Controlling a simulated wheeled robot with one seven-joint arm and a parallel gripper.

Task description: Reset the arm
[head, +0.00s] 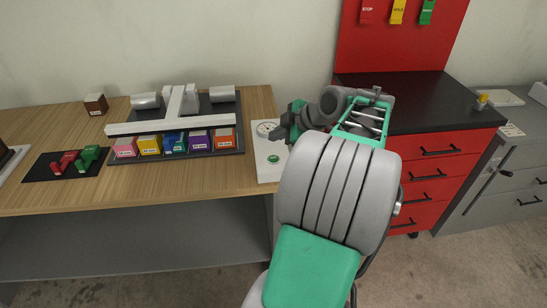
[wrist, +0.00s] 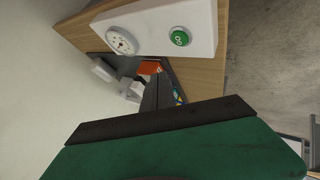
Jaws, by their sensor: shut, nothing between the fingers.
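My arm rises from the lower middle of the head view and bends left at its upper end. My gripper (head: 284,130) is at that end, in front of the right part of the wooden table, close to a white panel. It is shut and empty. In the wrist view its dark fingers (wrist: 157,92) point toward the table, past the green gripper body. The white panel (head: 268,172) carries a round gauge (head: 266,128) and a green button (head: 273,159). Both also show near the top of the wrist view, the button (wrist: 180,37) right of the gauge (wrist: 122,41).
The box former (head: 179,105) stands on the table (head: 60,200), with several coloured blocks in a row. Red and green clamps (head: 88,157) lie on a dark mat at left. A red drawer cabinet (head: 445,175) stands to the right, partly behind my arm.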

